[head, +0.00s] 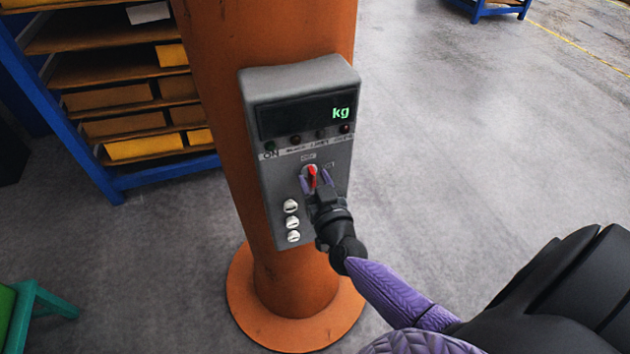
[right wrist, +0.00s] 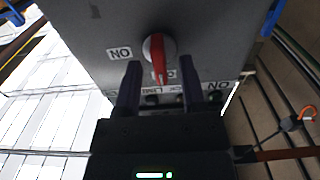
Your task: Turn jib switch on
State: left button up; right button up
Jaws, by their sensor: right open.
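The jib switch (head: 311,176) is a red knob with a pointer handle on the grey control box (head: 335,75). In the head view its handle points up at a small label I cannot read; another small label sits to its upper right. The right wrist view shows the box upside down, with the red knob (right wrist: 158,50) and an ON label (right wrist: 120,53) left of it. My right gripper (head: 315,183) is open, its fingers on either side of the handle; the gripper (right wrist: 161,72) shows no clear contact. My left gripper is out of view.
The box hangs on an orange column (head: 215,60) with a round base. Its display (head: 303,116) reads kg, with small lamps below and several white buttons (head: 291,222) at lower left. A blue-framed shelf (head: 90,160) stands behind left.

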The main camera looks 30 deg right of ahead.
jog(key=shift+c, duration=0.3)
grip_shut()
jog(key=shift+m, duration=0.3)
jog(key=m, duration=0.3)
jog(key=shift+d+m, duration=0.1)
jog(key=shift+m, duration=0.3)
jog(key=m, duration=0.4)
jog(key=shift+f+m+b, duration=0.15)
jog(key=shift+m+b, duration=0.15)
jog(key=m+b, duration=0.1)
jog(key=m, duration=0.7)
jog(key=shift+d+f+m+b, duration=0.1)
jog(key=shift+m+b, duration=0.2)
jog(key=shift+b, duration=0.05)
